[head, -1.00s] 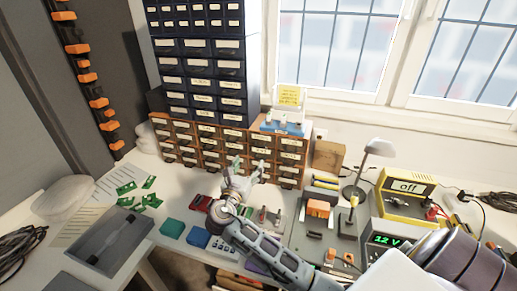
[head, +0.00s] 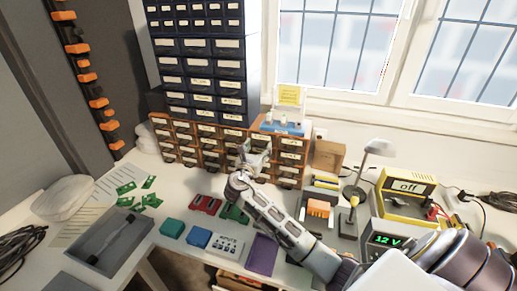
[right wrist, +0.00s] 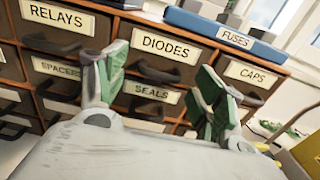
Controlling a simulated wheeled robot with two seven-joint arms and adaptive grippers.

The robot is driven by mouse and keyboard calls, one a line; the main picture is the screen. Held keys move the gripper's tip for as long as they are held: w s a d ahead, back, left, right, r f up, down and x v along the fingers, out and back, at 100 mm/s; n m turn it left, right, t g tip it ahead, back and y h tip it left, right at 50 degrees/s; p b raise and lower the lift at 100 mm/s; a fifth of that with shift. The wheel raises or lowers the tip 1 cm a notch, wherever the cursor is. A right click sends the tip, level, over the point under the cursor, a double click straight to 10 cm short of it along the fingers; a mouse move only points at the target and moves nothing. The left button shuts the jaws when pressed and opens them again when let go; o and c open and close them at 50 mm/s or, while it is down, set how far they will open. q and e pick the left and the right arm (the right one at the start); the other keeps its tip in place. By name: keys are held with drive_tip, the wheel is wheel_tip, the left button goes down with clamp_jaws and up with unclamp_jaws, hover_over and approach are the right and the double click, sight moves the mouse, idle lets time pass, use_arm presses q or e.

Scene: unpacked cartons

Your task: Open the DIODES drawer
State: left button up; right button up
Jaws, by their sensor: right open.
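The DIODES drawer (right wrist: 151,72) is a dark wooden drawer with a white label and a dark cup handle, in the top row between RELAYS and CAPS. It looks shut. My right gripper (right wrist: 160,72) is open, its two green-padded fingers spread either side of the handle in the right wrist view. They appear in front of the drawer faces, and I cannot tell if they touch. In the head view the right gripper (head: 257,150) partly hides this part of the brown wooden cabinet (head: 215,127). My left gripper is not in view.
The SEALS drawer (right wrist: 150,93) lies just below, partly hidden by my gripper. A blue FUSES tray (right wrist: 225,35) sits on top of the cabinet. A cardboard box (head: 328,156) and a lamp (head: 377,149) stand to the right. Circuit boards and small boxes lie in front.

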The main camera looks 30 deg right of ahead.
drive_tip(key=shift+w+d, duration=0.15)
drive_tip(key=shift+d, duration=0.05)
drive_tip(key=shift+c, duration=0.2)
clamp_jaws()
idle(0.5)
